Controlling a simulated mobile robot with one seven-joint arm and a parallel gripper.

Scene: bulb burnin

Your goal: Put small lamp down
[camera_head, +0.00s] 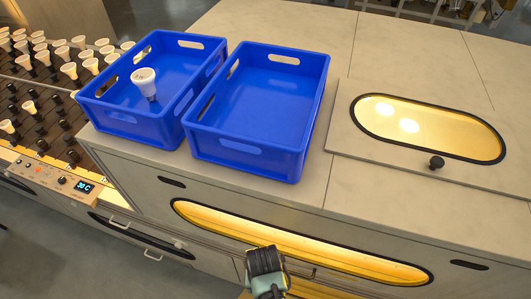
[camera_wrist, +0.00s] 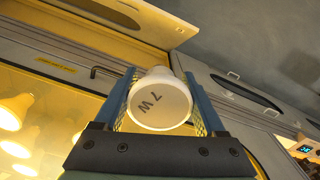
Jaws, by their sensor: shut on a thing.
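My gripper (camera_wrist: 160,76) is shut on a small white lamp (camera_wrist: 160,103) in the wrist view. Its round face, marked "7 W", points toward the wrist camera, and its far end is hidden behind that face. In the head view, the dark end of my arm (camera_head: 265,262) is low in front of the cabinet; the held lamp cannot be made out there. Another white lamp (camera_head: 145,80) stands in the left blue crate (camera_head: 135,125). The right blue crate (camera_head: 245,165) looks empty.
The cabinet front has a long yellow-lit window (camera_head: 300,243); lit lamps (camera_wrist: 14,110) show at left in the wrist view. A lidded panel with an oval window (camera_head: 428,125) and black knob is on top at right. A rack with many lamps (camera_head: 70,70) stands at left.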

